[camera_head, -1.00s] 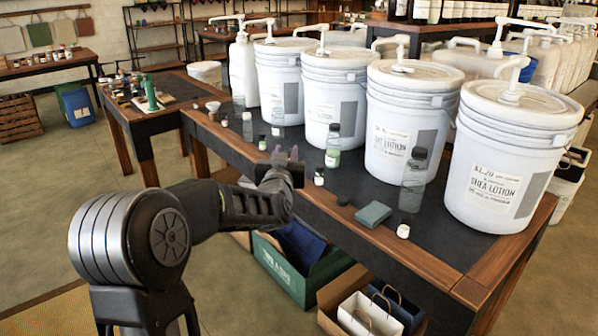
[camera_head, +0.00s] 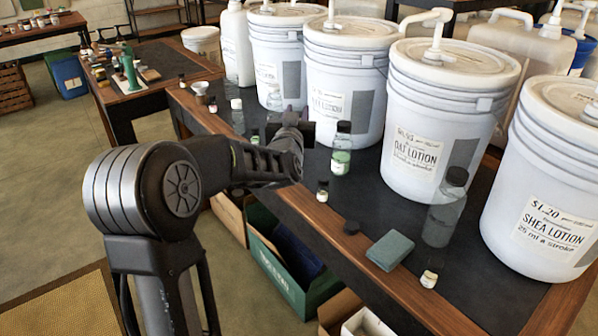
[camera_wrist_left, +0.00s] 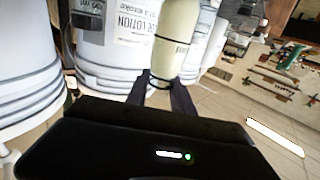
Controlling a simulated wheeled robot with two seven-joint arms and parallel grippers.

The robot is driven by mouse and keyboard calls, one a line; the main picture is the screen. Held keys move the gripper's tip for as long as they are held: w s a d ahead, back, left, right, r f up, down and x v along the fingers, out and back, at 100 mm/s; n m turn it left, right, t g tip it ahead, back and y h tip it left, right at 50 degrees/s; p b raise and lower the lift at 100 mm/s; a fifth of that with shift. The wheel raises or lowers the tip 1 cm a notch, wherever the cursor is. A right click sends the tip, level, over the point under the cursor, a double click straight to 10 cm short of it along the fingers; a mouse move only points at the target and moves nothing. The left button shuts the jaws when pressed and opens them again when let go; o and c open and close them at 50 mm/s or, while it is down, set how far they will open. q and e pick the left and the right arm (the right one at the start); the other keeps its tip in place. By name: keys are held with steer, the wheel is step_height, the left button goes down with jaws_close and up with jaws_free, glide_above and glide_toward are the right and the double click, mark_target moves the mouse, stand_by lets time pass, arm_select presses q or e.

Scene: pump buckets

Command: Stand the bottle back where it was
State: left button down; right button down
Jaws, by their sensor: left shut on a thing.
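My left gripper (camera_head: 290,118) is over the table's front side, at the row of white pump buckets. In the left wrist view its two fingers (camera_wrist_left: 164,92) are shut on a pale cream bottle (camera_wrist_left: 176,42), with a thin dark band around it. The bottle's top is out of that view. In the head view my gripper hides most or all of this bottle. I cannot tell whether its base touches the table. A clear bottle with green contents and a dark cap (camera_head: 341,152) stands just right of the gripper. My right gripper is not in view.
White pump buckets, including the oat lotion (camera_head: 440,120) and shea lotion (camera_head: 545,190) ones, line the dark table. Open boxes (camera_head: 285,265) sit below.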

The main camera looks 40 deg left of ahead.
arm_select(q)
steer(key=shift+f+b, duration=0.45)
steer(key=shift+f, duration=2.65)
steer(key=shift+f, duration=1.85)
steer(key=shift+f+b, duration=0.1)
steer(key=shift+b, duration=0.25)
steer(key=c, duration=1.6)
jaws_free()
steer(key=shift+f, duration=0.1)
steer(key=o, duration=0.5)
